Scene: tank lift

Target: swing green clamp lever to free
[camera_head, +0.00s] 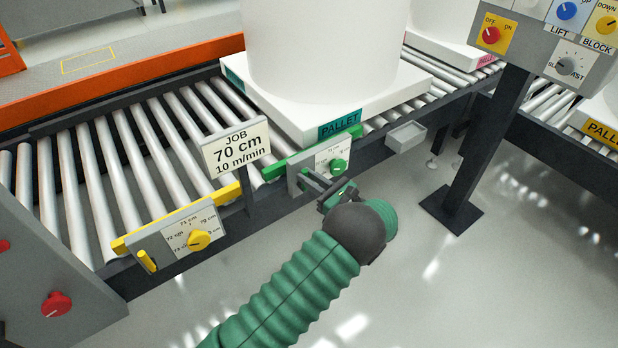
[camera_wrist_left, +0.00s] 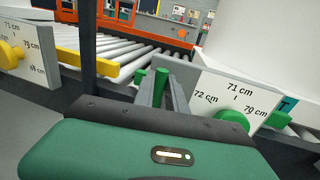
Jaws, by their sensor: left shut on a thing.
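My left gripper (camera_head: 312,180) reaches the left end of the green station's white scale plate (camera_head: 322,155) on the conveyor's near side. In the left wrist view its two grey fingers (camera_wrist_left: 161,88) are closed around the upright green clamp lever (camera_wrist_left: 160,84). In the head view the fingers mostly hide this lever. To its right on the plate is a round green knob (camera_head: 338,167), which also shows in the left wrist view (camera_wrist_left: 234,118). A green bar (camera_head: 285,164) runs along the plate's top edge. My right gripper is not in view.
A white pallet (camera_head: 290,118) with a large white tank (camera_head: 325,50) stands on the rollers behind the plate. A job sign (camera_head: 236,148) reading 70 cm stands left of the gripper. Further left is a yellow station (camera_head: 180,235). A control post (camera_head: 488,140) stands right.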

